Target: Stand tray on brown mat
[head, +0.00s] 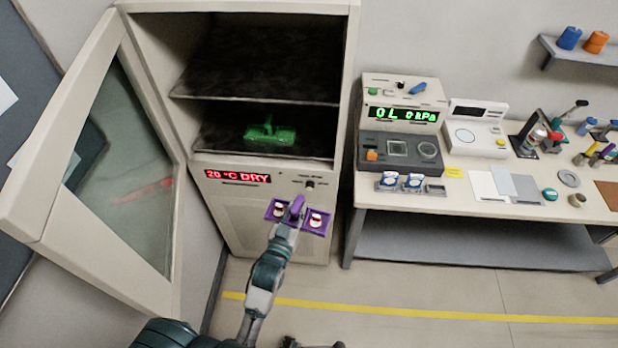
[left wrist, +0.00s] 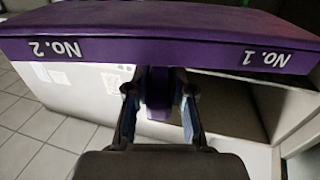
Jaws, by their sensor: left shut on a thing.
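The purple tray (head: 277,213) carries two small white jars with dark red labels, one on each side of its central handle. My left gripper (head: 293,216) is shut on that handle and holds the tray in the air in front of the cabinet. The left wrist view shows the tray's edge (left wrist: 160,48), marked No. 2 and No. 1, with the fingers (left wrist: 158,105) on either side of the purple handle. The brown mat (head: 607,190) lies on the bench at the far right, partly cut off. A dark part at the bottom edge may be my right gripper; its fingers are unclear.
The cabinet (head: 230,165) stands with its glass door (head: 120,150) swung open to the left; a green tray (head: 270,133) sits inside. The bench (head: 450,200) holds instruments, boxes, white and grey mats (head: 515,187), and tools. Floor before the bench is clear.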

